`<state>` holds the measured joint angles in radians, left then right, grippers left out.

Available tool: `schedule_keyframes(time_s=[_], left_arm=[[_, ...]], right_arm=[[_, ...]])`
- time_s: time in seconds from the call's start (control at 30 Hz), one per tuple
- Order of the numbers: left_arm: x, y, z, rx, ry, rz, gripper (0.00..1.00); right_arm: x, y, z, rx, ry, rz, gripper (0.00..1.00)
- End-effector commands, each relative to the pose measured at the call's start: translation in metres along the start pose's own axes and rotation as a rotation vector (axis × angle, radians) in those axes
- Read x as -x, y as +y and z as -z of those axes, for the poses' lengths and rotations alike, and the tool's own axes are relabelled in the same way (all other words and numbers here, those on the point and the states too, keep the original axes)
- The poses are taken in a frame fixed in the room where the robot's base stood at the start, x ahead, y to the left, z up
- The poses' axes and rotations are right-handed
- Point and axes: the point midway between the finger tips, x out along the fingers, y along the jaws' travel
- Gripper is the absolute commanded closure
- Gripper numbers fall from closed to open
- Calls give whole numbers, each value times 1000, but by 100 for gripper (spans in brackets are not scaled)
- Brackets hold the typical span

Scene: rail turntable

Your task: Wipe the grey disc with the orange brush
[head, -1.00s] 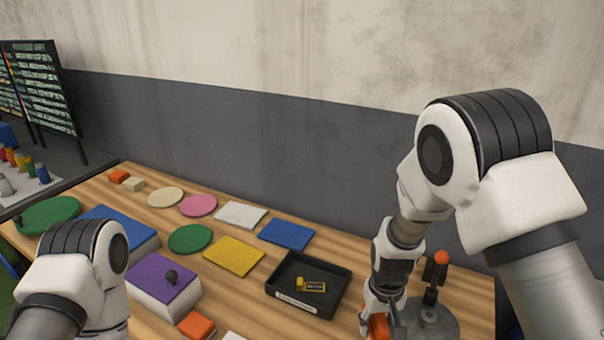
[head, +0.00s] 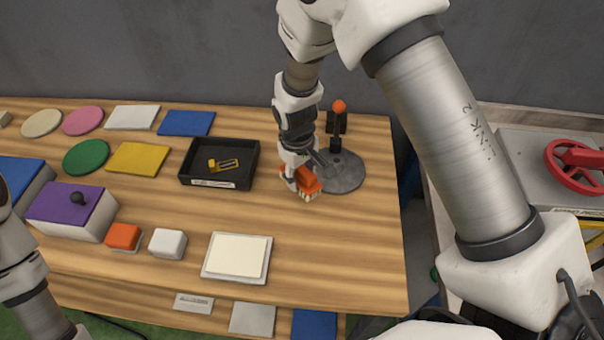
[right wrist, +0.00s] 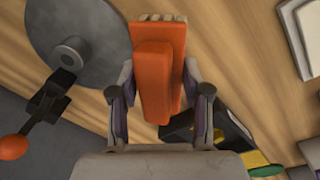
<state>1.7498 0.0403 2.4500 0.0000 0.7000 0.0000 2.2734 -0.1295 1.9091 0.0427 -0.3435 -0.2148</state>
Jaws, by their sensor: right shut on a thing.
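The grey disc (head: 346,174) lies at the right end of the wooden table, with a dark lever topped by an orange ball (head: 339,106) at its far side. The disc also shows at the upper left in the right wrist view (right wrist: 85,35). My right gripper (head: 298,178) is shut on the orange brush (head: 308,180), whose pale bristles point down. The brush is beside the disc's left edge; whether it touches the disc or table I cannot tell. In the right wrist view the orange brush (right wrist: 155,75) sits between the fingers. My left gripper is out of view.
A black tray (head: 188,179) with a small yellow item stands left of the brush. A white block (head: 168,243), an orange block (head: 123,236) and a pale pad (head: 236,256) lie nearer. The table between pad and disc is clear. A red wheel (head: 575,166) stands at the right.

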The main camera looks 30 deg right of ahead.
Motion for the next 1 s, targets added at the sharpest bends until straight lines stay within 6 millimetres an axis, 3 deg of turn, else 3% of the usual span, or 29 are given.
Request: schedule_keyframes(time_s=[0.2, 0.4, 0.53, 0.67, 1.0], left_arm=[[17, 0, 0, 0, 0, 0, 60], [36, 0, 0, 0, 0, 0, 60], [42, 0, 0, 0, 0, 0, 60], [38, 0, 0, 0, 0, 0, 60], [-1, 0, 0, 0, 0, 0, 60]], right_arm=[[29, 62, -2, 355, 45, -35, 100], [61, 114, -4, 545, 76, -79, 100], [72, 124, -6, 513, 80, -110, 100], [68, 124, -6, 508, 84, -127, 100], [24, 120, -6, 506, 83, -127, 100]])
